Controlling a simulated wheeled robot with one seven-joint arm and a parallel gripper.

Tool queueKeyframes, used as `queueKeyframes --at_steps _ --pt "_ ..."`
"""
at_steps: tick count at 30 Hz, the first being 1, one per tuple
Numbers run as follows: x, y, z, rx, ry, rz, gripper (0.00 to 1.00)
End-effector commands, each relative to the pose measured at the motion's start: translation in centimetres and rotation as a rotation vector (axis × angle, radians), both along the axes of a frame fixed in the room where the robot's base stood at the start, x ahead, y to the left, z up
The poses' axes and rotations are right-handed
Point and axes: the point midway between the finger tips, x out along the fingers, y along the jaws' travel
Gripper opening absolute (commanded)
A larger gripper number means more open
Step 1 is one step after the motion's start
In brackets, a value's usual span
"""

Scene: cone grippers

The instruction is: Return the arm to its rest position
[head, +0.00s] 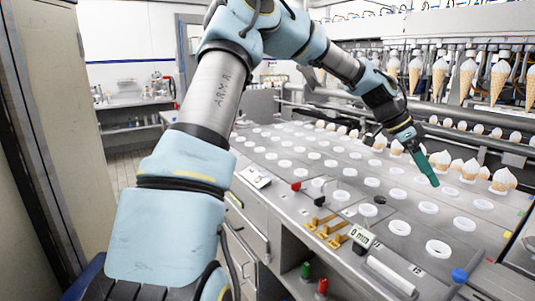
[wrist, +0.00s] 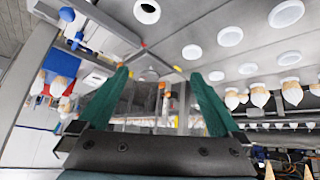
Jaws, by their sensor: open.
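My arm (head: 205,95) reaches up from the bottom left in the head view, bends near the top, and slopes down to the right over the machine's grey deck. My gripper (head: 428,168) has green fingers pointing down just above the deck, among the white-rimmed holders. In the wrist view, the two green fingers of my gripper (wrist: 160,73) stand well apart with nothing between them. The fingers overlap in the head view, so the gap does not show there.
The deck (head: 330,165) carries rows of white rings. White-topped cones (head: 470,168) stand behind the gripper, and a rack of hanging cones (head: 466,78) is at the upper right. Yellow clamps (head: 325,228) and a gauge (head: 361,237) sit at the front edge. A cabinet (head: 60,110) stands left.

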Motion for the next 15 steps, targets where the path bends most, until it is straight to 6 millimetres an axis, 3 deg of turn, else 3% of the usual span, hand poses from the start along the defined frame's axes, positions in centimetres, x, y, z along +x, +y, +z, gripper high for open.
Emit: queueKeyframes --at_steps 8,11,14,15 --pt "1.1 7.3 -3.9 0.189 0.007 0.24 1.0" --pt "1.6 11.4 -5.3 0.266 0.013 0.377 1.0" --pt "2.0 17.2 -6.5 0.35 0.021 0.566 1.0" --pt "2.0 20.0 -6.9 0.382 0.025 0.66 1.0"
